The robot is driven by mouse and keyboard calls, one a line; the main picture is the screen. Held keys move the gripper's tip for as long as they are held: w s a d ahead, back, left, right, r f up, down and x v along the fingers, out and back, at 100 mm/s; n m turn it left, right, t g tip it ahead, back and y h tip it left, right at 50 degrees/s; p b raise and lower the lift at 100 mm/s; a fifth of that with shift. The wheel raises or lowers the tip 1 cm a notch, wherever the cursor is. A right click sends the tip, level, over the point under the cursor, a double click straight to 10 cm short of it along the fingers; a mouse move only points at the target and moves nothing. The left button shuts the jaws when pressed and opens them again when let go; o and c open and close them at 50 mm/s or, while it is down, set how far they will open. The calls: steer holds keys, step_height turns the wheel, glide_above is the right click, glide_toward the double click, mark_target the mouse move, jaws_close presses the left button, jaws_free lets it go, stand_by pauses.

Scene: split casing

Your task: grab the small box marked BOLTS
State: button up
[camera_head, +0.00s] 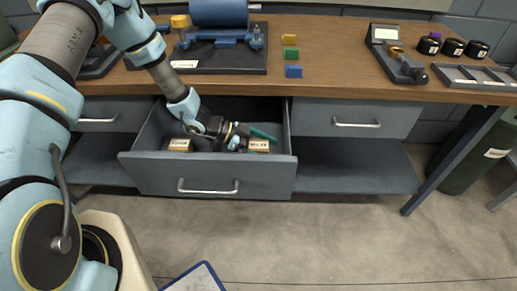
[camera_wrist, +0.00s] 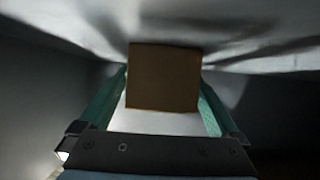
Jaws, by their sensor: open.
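Two small brown boxes with pale labels lie in the open drawer (camera_head: 210,175). One is the left box (camera_head: 180,145); the other is the right box (camera_head: 259,146), near the drawer's right side. Their lettering is too small to read surely. My gripper (camera_head: 262,136) reaches down into the drawer by the right box, its teal fingers partly hidden. In the wrist view, a plain brown box face (camera_wrist: 163,77) stands between the open teal fingers of my gripper (camera_wrist: 163,90), with no lettering seen on it. Contact with the fingers cannot be told.
The drawer's walls and front panel surround my gripper closely. The wooden bench top (camera_head: 340,60) is above, with a blue machine (camera_head: 219,14), coloured blocks (camera_head: 292,71) and a grey tray (camera_head: 475,77). A closed drawer (camera_head: 357,120) is at right. The floor in front is mostly clear.

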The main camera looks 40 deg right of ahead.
jaws_close()
stand_by(0.8)
